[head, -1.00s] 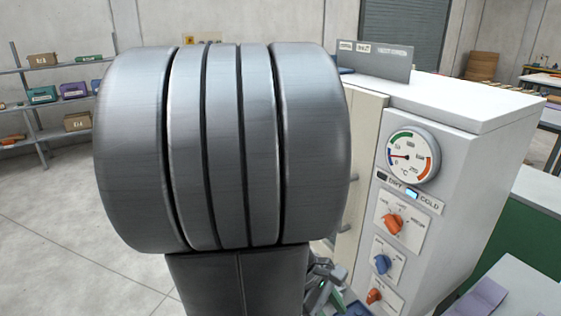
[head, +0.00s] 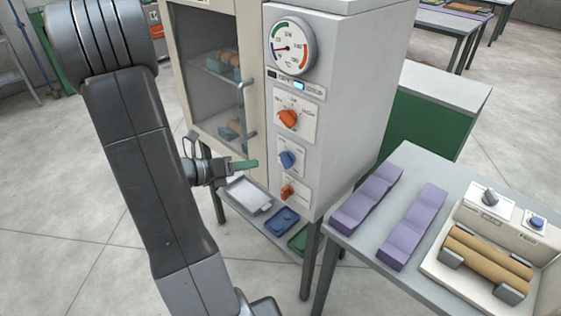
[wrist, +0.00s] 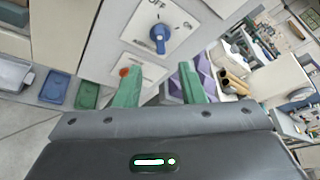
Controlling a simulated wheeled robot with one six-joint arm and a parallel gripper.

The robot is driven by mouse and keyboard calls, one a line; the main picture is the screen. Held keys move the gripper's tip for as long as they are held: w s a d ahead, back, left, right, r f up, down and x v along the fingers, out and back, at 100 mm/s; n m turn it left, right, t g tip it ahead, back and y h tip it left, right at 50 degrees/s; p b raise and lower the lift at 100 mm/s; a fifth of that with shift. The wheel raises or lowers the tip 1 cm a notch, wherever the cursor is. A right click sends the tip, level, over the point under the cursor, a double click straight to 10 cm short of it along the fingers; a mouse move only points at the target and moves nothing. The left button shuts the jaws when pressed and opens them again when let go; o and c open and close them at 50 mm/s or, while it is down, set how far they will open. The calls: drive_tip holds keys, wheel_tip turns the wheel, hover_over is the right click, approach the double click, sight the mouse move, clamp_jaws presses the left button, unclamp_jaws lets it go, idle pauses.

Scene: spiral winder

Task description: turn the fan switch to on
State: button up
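The oven-like cabinet's front panel (head: 330,110) carries a column of knobs. A blue knob (head: 287,159) sits in the middle, and the wrist view shows this blue knob (wrist: 159,36) on a plate marked OFF and ON. Its fan label is not readable, and its exact setting is unclear. Orange knobs sit above (head: 288,119) and below (head: 287,191) it. My gripper (head: 255,163) is left of the blue knob in the head view. In the wrist view, my gripper's green fingers (wrist: 158,72) are apart and empty, with the blue knob beyond and between them, apart from them.
A dial gauge (head: 293,47) sits above the knobs. The cabinet's glass door with a handle (head: 242,112) is left of the panel. Trays (head: 282,221) lie on a low shelf beneath. A table with purple pieces (head: 411,227) and a roller machine (head: 487,265) stands to the right.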

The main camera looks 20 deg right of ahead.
sight(281, 161)
drive_tip(key=p+x, duration=0.1)
drive_tip(key=x, duration=1)
drive_tip(key=shift+d, duration=0.3)
clamp_jaws()
